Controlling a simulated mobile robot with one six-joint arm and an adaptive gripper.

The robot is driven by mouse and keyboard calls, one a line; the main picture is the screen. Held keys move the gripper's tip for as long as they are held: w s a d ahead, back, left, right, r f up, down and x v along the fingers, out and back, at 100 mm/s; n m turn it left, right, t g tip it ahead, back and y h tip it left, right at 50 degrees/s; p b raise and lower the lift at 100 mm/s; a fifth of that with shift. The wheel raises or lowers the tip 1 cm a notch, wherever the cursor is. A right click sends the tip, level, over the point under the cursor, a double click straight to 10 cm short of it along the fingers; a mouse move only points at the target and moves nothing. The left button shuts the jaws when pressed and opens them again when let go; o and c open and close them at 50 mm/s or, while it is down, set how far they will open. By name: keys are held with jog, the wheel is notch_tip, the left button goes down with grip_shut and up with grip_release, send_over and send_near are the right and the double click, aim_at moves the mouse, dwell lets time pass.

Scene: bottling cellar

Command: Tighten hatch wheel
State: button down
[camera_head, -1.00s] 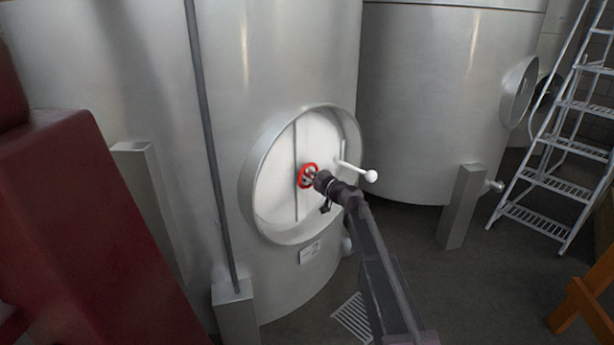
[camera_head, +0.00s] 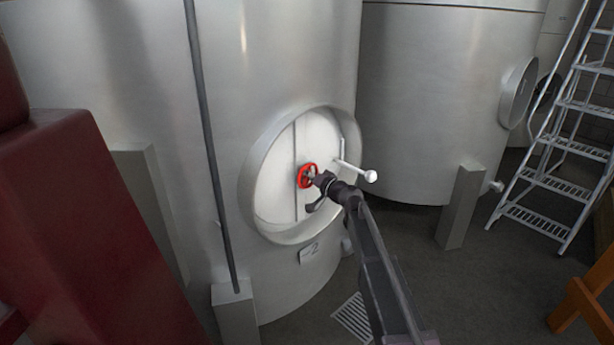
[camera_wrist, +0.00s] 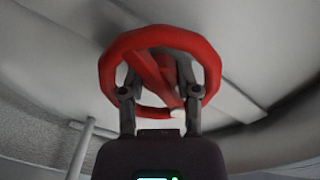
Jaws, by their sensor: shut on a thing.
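The red hatch wheel (camera_head: 307,175) sits at the middle of the round hatch door (camera_head: 272,195) on the large steel tank. In the wrist view the red wheel (camera_wrist: 160,38) fills the upper middle, with its spokes seen at a slant. My gripper (camera_head: 319,179) is at the wheel from the right. In the wrist view the fingers of my gripper (camera_wrist: 160,88) reach up at the wheel's left and right sides and are shut on it. The fingertips are partly hidden behind the rim.
A white handle with a ball end (camera_head: 370,176) sticks out of the hatch just right of my gripper. A grey pipe (camera_head: 212,160) runs down the tank. A ladder (camera_head: 555,150) stands at right, and a dark red block (camera_head: 85,220) fills the left.

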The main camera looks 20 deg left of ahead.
jog(key=m, duration=0.6)
jog(key=shift+m, duration=0.3)
jog(key=m, duration=0.6)
jog(key=shift+f+m, duration=0.1)
jog(key=shift+m, duration=0.2)
jog(key=shift+c, duration=1.6)
grip_release()
jog(key=shift+d, duration=0.1)
jog(key=v, duration=1.2)
